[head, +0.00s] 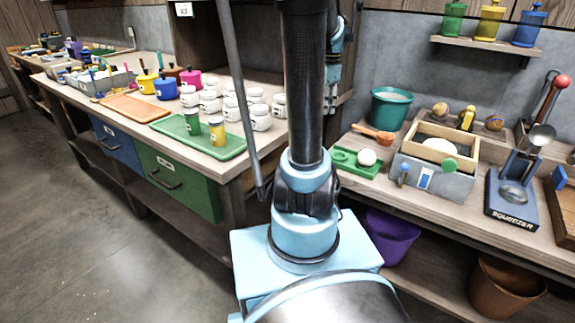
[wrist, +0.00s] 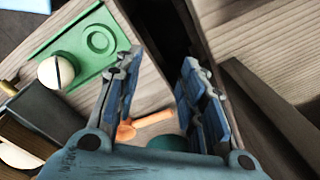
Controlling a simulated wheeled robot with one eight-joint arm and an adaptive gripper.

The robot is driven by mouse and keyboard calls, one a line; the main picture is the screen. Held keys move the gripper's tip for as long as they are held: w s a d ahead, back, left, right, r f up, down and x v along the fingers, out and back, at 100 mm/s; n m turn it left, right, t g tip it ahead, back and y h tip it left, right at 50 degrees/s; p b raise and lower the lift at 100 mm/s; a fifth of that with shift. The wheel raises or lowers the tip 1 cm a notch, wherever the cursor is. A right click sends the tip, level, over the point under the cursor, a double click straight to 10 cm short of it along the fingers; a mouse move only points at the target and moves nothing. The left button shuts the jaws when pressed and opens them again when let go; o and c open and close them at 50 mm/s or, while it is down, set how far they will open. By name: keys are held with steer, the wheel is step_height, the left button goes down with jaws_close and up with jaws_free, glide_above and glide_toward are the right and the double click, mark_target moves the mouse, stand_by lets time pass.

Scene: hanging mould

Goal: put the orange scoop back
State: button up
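The orange scoop (head: 375,132) lies on the right-hand bench top, in front of a teal bucket (head: 391,112) filled with something pale. In the wrist view the scoop (wrist: 126,131) shows low in the picture, partly behind the left finger, with its handle pointing right. A sliver of the teal bucket (wrist: 176,143) shows between the finger bases. My gripper (wrist: 160,68) is open and empty, its two fingers well apart above the bench. In the head view my arm hides much of the middle, and I cannot make out the fingertips there.
A green tray (head: 343,167) with a white ball (head: 366,157) sits beside the scoop. A grey wooden-topped box (head: 435,180) and a squeezer (head: 513,200) stand to the right. White jars (head: 260,117) crowd the left bench. A purple bin (head: 392,237) stands below.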

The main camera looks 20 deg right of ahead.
steer(key=s+a+f+n, duration=0.5)
steer(key=s+a+n, duration=0.4)
steer(key=s+a+f+n+t, duration=0.1)
steer(key=s+a+f+n, duration=0.5)
steer(key=s+a+n, duration=0.3)
steer(key=shift+s+a+f+n, duration=0.2)
steer(key=shift+a+n, duration=0.1)
steer(key=shift+a, duration=0.05)
